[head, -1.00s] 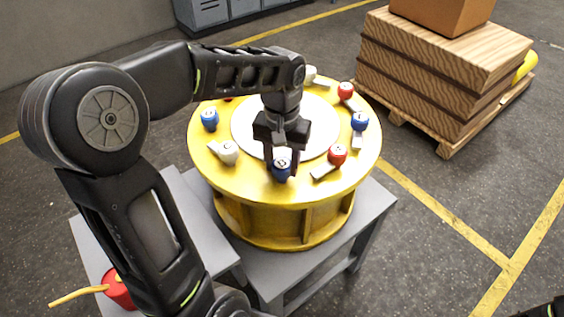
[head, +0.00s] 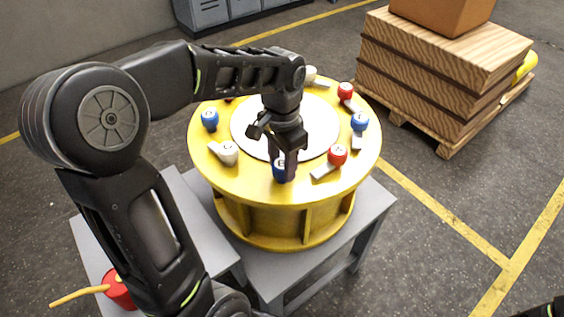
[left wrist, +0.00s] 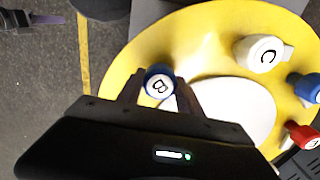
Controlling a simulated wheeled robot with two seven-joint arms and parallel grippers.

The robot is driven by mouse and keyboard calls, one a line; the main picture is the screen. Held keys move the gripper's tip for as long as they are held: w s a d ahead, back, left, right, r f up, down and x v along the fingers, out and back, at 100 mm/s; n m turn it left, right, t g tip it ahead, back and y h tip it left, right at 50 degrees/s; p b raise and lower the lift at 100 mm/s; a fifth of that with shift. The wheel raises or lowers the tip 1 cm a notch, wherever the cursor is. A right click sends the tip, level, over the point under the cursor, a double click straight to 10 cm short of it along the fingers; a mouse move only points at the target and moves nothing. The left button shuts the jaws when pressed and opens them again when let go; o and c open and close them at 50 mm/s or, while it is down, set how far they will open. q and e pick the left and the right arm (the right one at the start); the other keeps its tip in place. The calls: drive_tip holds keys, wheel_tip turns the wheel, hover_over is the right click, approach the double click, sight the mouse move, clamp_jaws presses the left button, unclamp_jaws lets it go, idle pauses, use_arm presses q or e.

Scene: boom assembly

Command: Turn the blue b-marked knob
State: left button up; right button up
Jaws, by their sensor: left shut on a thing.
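The blue knob marked B (head: 278,171) sits at the near edge of the round yellow table (head: 225,178). In the left wrist view the blue knob (left wrist: 159,82) shows its letter B, tilted in the picture, between my fingers. My left gripper (head: 284,172) reaches down from above and is shut on this knob, with a finger on each side. The finger nearest the head camera hides part of the knob.
Other knobs stand around the table's rim: a white one (head: 229,153) and a blue one (head: 210,119) to the left, red (head: 337,154) and blue (head: 360,121) ones to the right. A wooden pallet stack (head: 440,75) stands behind right.

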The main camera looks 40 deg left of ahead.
sight(282, 164)
idle(0.3)
use_arm(q)
drive_tip(key=o, duration=1.4)
drive_tip(key=shift+c, duration=0.2)
drive_tip(key=shift+r, duration=0.1)
wheel_tip(282, 164, up, 8)
drive_tip(key=shift+f+b, duration=0.2)
drive_tip(key=shift+b, duration=0.1)
